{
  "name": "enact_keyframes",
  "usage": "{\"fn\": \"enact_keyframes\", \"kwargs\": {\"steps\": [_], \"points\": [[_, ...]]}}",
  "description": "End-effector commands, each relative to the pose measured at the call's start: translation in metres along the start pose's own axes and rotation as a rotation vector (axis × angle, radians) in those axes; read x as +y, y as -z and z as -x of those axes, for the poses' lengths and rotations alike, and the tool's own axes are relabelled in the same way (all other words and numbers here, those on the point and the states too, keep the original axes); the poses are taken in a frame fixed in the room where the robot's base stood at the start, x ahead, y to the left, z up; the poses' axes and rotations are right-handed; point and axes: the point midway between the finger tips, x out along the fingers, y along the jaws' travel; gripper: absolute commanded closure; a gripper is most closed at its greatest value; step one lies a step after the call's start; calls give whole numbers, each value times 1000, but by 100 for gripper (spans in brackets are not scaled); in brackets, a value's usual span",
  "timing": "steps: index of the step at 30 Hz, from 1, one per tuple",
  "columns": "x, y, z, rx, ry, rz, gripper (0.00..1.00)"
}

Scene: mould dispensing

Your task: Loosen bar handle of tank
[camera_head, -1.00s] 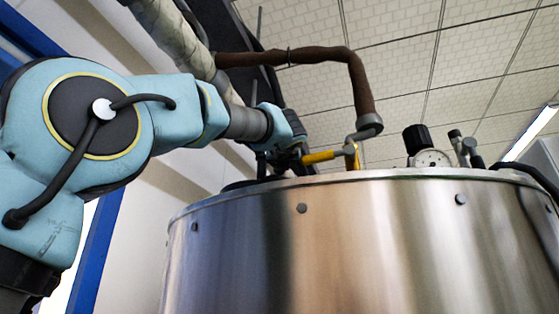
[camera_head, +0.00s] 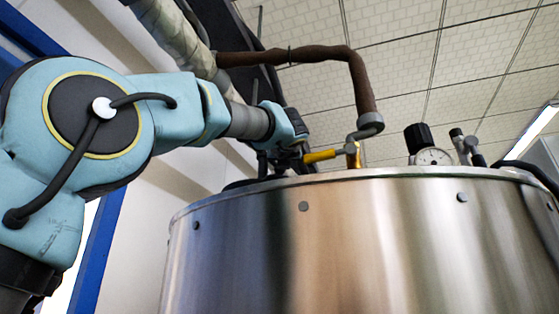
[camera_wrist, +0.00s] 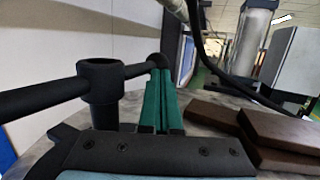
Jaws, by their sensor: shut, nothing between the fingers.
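The steel tank (camera_head: 380,240) fills the lower right of the head view. In the wrist view its bar handle (camera_wrist: 45,98) is a black bar through an upright black hub (camera_wrist: 99,90), with a round knob at its far end. My gripper (camera_wrist: 161,75) has green fingers shut together with nothing between them. They lie beside the right arm of the bar, close to its knob end; I cannot tell whether they touch it. In the head view my wrist (camera_head: 275,130) is low over the tank's left rim. The bar handle is not clearly visible there.
A yellow-handled valve (camera_head: 321,156) stands just right of my wrist, under a brown pipe (camera_head: 362,85). A gauge (camera_head: 433,157) stands further right. Brown blocks (camera_wrist: 215,120) lie right of my fingers on the lid. Dark hoses cross behind.

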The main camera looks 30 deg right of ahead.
Motion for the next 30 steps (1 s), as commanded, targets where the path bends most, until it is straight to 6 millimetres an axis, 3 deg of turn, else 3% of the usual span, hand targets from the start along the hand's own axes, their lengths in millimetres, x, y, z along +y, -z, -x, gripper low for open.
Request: {"fn": "enact_keyframes", "kwargs": {"steps": [18,30], "points": [[8,-2,114,-3,2,2,100],[8,-5,127,-1,1,0,100]]}}
